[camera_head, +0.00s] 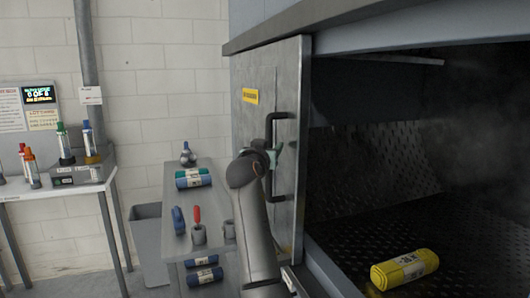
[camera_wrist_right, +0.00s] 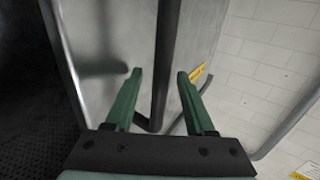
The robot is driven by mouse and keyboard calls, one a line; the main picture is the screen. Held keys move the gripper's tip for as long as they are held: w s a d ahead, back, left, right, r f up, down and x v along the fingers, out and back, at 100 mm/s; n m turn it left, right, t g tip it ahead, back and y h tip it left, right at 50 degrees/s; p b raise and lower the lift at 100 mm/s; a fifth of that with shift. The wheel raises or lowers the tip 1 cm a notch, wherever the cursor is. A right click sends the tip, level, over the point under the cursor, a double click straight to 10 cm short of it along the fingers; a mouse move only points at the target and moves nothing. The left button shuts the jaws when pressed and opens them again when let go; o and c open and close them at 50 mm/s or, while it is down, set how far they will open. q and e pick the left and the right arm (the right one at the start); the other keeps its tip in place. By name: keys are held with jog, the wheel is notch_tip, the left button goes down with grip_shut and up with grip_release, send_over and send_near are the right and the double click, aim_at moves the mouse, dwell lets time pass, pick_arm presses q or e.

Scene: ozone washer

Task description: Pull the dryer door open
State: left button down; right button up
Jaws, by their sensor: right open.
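The dryer door (camera_head: 256,115) is a grey metal panel with a yellow label at the left of the dryer opening. It stands open, and the dark dryer interior (camera_head: 385,145) shows to its right. A black bar handle (camera_head: 269,128) is on the door's face. My right gripper (camera_head: 272,156) is at the handle's middle. In the right wrist view, its two green fingers (camera_wrist_right: 160,73) are apart, with the black handle bar (camera_wrist_right: 165,45) between them. I cannot tell whether either finger touches the bar. My left gripper is not in view.
A yellow roll (camera_head: 404,269) lies on the perforated dryer floor. A grey side table (camera_head: 207,222) with rolled cloths and small tools stands left of the door. A grey bin (camera_head: 148,240) and a white table (camera_head: 60,191) with bottles are farther left.

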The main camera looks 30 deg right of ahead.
jog(key=b+v, duration=0.2)
jog(key=v, duration=1)
jog(key=shift+b, duration=0.4)
jog(key=shift+a, duration=0.1)
